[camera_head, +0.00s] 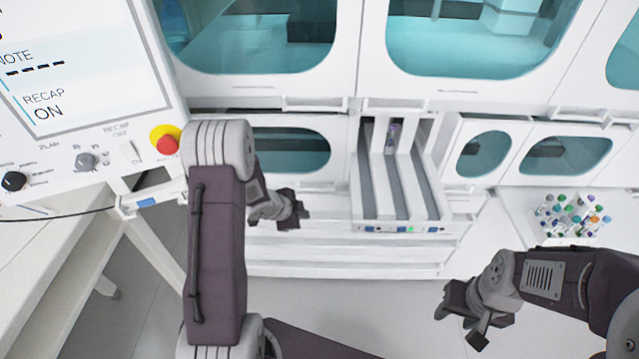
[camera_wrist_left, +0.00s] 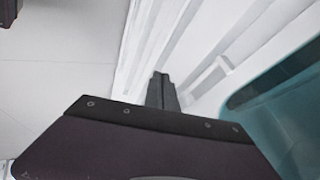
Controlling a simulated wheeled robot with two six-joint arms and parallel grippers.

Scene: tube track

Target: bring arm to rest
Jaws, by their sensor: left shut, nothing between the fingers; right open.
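My left gripper (camera_head: 296,214) is shut and empty in the head view, in front of the white machine, left of the tube track (camera_head: 402,200). In the left wrist view its fingers (camera_wrist_left: 162,92) are together with nothing between them. My right gripper (camera_head: 462,314) is open and empty at the lower right, low in front of the machine and apart from it. The tube track has grey lanes and a front edge with small blue lights and one green light. One tube (camera_head: 393,136) seems to stand at the back of the track.
A rack of tubes with coloured caps (camera_head: 572,216) stands at the right. A control panel (camera_head: 85,80) with a screen and a red stop button (camera_head: 167,144) is at the left, above a white bench (camera_head: 60,255). Windowed cabinets (camera_head: 480,40) line the back. The floor (camera_head: 340,310) in front is clear.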

